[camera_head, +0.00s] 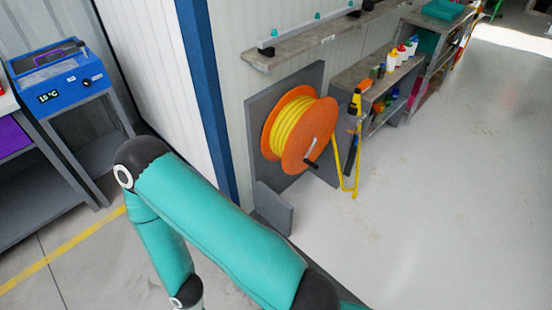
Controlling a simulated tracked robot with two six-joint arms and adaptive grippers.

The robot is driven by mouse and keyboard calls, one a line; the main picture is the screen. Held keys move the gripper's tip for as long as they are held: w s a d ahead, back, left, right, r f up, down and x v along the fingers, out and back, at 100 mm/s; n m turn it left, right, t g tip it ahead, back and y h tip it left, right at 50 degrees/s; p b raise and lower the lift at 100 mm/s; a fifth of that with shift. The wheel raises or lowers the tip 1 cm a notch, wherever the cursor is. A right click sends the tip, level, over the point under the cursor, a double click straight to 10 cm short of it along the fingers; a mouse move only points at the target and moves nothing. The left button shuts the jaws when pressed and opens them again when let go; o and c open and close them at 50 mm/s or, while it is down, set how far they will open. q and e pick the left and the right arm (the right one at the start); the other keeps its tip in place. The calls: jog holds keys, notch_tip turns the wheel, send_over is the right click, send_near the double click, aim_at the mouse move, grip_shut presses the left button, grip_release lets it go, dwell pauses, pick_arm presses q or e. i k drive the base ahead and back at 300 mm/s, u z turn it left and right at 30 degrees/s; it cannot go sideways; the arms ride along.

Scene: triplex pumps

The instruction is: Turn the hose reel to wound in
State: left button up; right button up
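The hose reel (318,128) stands right of the blue post, with orange side discs and yellow hose (290,125) wound in several turns between them. It is mounted on a grey upright panel (258,120). A dark crank handle (312,163) sticks out from the front disc, low on its face. A loose length of yellow hose (354,185) hangs down to the right of the reel in a loop, below a yellow and black nozzle (355,102). A teal arm of mine crosses the lower foreground, apart from the reel in the picture. Neither gripper is in view.
A blue device (62,80) reading 15 °C stands on a grey bench at left. A wall shelf (310,38) runs above the reel. Shelves with bottles (392,60) stand behind it at right. A grey block (273,208) stands below the panel. The floor at right is clear.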

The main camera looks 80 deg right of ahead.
aim_at(309, 136)
jog(key=u, duration=0.05)
jog(key=i, duration=1.5)
jog(key=z, duration=2.5)
jog(key=i, duration=0.15)
jog(key=z, duration=0.95)
jog(key=k, duration=0.4)
jog(key=z, duration=0.4)
jog(key=i, duration=1.4)
jog(key=u, duration=0.35)
